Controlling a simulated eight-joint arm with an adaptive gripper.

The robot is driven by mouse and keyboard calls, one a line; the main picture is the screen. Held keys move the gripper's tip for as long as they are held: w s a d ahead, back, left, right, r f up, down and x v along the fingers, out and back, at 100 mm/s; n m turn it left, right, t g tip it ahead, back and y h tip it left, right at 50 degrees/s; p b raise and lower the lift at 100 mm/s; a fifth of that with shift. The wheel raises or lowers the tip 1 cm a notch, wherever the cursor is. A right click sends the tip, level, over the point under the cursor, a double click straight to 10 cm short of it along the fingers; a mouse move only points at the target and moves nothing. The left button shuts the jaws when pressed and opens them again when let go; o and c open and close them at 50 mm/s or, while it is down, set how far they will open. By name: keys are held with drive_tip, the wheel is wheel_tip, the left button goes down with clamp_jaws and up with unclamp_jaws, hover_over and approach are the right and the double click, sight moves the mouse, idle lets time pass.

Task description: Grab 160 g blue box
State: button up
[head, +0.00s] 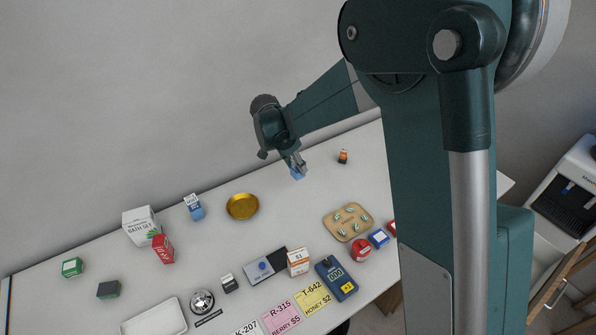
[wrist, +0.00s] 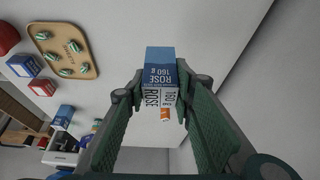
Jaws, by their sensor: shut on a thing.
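A second blue-and-white box (head: 194,207) stands left of a gold dish (head: 242,207). A small orange-and-dark bottle (head: 343,156) stands right of my gripper. A wooden tray (head: 329,226) with several striped pieces is in front.

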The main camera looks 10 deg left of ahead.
drive_tip(key=shift+r, duration=0.45)
